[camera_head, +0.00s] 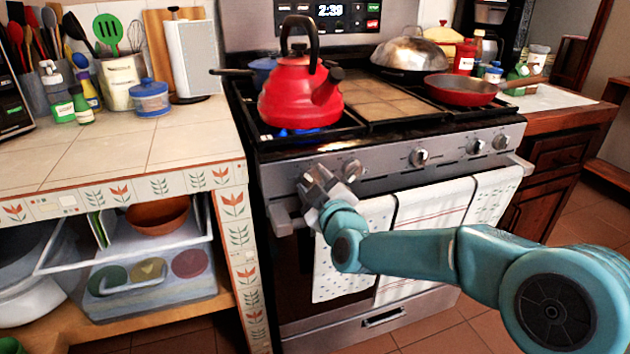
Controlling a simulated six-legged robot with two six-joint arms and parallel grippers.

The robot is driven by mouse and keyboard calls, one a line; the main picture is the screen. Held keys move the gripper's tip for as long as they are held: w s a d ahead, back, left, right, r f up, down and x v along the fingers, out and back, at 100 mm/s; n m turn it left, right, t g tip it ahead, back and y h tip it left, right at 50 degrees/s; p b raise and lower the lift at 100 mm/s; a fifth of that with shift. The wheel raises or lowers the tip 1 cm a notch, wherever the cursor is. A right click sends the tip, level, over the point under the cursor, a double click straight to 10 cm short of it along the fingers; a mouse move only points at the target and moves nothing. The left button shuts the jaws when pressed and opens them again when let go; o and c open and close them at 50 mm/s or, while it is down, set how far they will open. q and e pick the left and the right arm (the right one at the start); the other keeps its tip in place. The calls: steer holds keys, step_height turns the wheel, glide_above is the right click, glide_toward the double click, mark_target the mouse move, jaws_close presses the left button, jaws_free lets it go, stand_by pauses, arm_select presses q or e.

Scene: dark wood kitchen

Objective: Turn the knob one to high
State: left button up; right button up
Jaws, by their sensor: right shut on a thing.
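The stove's front panel (385,165) carries a row of silver knobs. My right gripper (318,182) is at the panel's left end, its arm coming in from the lower right. It is shut on the leftmost knob, which the fingers mostly hide, so its setting cannot be read. A second knob (352,169) is just right of the gripper. Other knobs sit farther right, one of them near the middle (419,157). A blue flame (290,132) burns under the red kettle (297,92) on the front left burner. My left gripper is not in view.
A red pan (461,90) sits at the stove's right, with a metal dome lid (408,49) behind it. Dish towels (425,235) hang on the oven handle below the knobs. A tiled counter (100,150) adjoins the stove on the left.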

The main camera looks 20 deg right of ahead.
steer(key=shift+n, duration=0.3)
steer(key=o, duration=1)
steer(key=shift+o, duration=0.2)
steer(key=s+p, duration=0.1)
steer(key=s, duration=1.5)
steer(key=shift+s+d, duration=0.15)
steer(key=shift+d, duration=0.15)
